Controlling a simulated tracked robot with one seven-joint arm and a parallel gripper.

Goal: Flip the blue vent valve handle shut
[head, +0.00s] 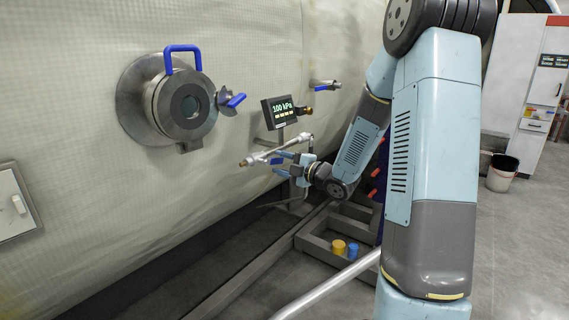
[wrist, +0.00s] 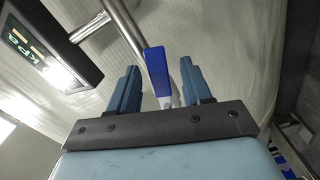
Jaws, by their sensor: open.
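The blue vent valve handle (wrist: 155,72) is a flat blue lever in the wrist view. It stands between the two fingers of my gripper (wrist: 158,66), with a visible gap on each side. Its lower end meets a pale metal part just above the gripper's front bar. In the head view my gripper (head: 280,163) is at the metal vent pipe (head: 270,153) below the pressure display. The fingers are open and apart. In the head view the handle is hard to tell from the blue fingers.
The pressure display (head: 279,111) reads 100 kPa and stands close above the pipe. A round port (head: 187,106) with blue handles is on the padded wall at left. A tray (head: 318,245) with yellow and blue pieces lies below. Open floor is at right, near a bucket (head: 502,173).

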